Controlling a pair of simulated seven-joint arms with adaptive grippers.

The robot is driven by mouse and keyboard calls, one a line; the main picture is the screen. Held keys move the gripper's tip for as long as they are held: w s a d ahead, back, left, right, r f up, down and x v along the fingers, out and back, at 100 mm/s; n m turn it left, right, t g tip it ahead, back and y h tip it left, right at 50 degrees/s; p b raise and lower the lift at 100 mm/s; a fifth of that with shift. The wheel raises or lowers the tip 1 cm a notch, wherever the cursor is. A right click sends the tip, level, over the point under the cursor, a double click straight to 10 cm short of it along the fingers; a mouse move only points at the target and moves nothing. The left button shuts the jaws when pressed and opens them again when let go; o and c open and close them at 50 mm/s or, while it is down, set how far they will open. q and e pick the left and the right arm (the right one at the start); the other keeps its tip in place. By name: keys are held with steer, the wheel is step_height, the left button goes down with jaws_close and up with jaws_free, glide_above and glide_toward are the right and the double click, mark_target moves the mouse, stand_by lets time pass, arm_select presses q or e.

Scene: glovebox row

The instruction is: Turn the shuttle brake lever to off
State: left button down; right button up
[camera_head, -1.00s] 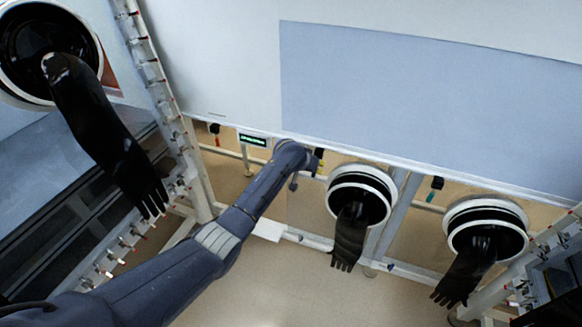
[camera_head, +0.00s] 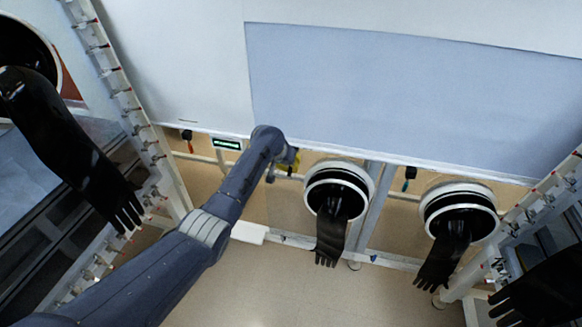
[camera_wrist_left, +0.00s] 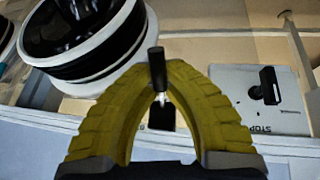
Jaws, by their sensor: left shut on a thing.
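My left gripper (camera_head: 293,163) is at the front rail below the pale panel, left of the middle glove port in the head view. In the left wrist view its yellow fingers (camera_wrist_left: 160,90) are closed to an arch, with their tips on a black-handled lever (camera_wrist_left: 156,62). The lever's short metal stem and dark lower part show between the fingers. No label on it can be read, and in the head view my gripper hides it. My right gripper is not in view.
A white plate (camera_wrist_left: 232,95) with inverted STOP lettering and a black switch (camera_wrist_left: 268,86) is right of my fingers in the wrist view. A glove port (camera_head: 338,180) with a hanging black glove (camera_head: 331,238) is close right. A small display (camera_head: 227,144) is left.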

arm_select(q)
steer(key=c, duration=1.4)
jaws_free()
steer(key=shift+v, duration=6)
